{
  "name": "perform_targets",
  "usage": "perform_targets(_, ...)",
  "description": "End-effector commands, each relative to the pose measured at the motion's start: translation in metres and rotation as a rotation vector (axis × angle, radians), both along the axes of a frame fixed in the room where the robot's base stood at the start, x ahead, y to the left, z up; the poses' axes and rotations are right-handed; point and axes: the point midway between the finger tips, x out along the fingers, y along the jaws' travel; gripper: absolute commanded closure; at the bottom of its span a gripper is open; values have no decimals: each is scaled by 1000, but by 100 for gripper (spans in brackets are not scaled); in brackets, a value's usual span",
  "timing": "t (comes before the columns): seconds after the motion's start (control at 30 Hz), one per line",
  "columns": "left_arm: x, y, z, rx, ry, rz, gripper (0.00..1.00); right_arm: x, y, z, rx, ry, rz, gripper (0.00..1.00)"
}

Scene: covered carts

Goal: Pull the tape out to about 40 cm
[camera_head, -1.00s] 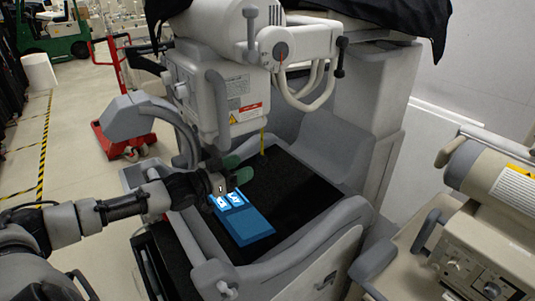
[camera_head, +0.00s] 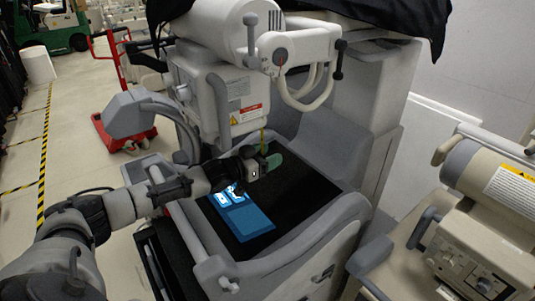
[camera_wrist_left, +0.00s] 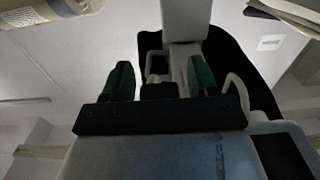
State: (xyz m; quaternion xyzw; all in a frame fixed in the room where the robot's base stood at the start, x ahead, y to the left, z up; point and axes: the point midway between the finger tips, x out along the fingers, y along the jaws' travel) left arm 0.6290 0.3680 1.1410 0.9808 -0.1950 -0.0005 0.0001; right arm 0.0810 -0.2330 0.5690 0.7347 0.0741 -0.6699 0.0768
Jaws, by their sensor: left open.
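A thin yellow tape (camera_head: 262,138) hangs straight down from the underside of the grey machine head (camera_head: 215,100) in the head view. My left gripper (camera_head: 263,160), with green fingers, is at the tape's lower end, over the black tray. Whether the tape lies between the fingers or just behind them I cannot tell. In the left wrist view the gripper (camera_wrist_left: 160,80) has its two green fingers well apart, with no tape made out between them. My right gripper is in neither view.
A blue card with white labels (camera_head: 240,215) lies on the black tray (camera_head: 300,190) below my gripper. The cart's raised grey rim (camera_head: 290,262) surrounds the tray. A beige machine (camera_head: 480,240) stands at the right. A red pallet jack (camera_head: 115,130) stands behind at the left.

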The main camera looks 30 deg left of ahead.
Motion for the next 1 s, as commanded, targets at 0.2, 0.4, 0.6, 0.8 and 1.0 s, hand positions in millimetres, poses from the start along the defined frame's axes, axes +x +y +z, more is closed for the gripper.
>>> perform_targets(0.2,0,0,0,0,0,0,51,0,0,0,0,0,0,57)
perform_targets(0.4,0,0,0,0,0,0,82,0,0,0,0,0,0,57)
perform_targets(0.6,0,0,0,0,0,0,100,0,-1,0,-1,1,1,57)
perform_targets(0.8,0,0,-17,-1,1,0,100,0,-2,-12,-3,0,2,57)
perform_targets(1.0,-1,0,-60,0,3,0,100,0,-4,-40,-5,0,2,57)
